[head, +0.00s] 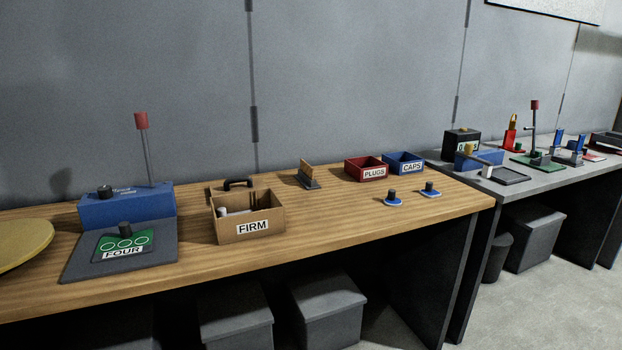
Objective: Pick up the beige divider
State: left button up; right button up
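A tan upright panel (305,171), which looks like the beige divider, stands in a small dark stand (312,184) toward the back of the wooden table. Neither of my grippers is in view.
A red PLUGS bin (374,173) and blue CAPS bin (404,169) stand right of the panel, with two blue-based knobs (393,202) (430,193) in front. A blue unit (128,207) with a red-topped pole is at left. The wooden table's (340,220) front middle is clear.

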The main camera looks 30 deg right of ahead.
aim_at(305, 167)
jog(key=k, duration=0.35)
jog(key=z, duration=2.05)
jog(key=i, duration=1.45)
jog(key=u, duration=1.15)
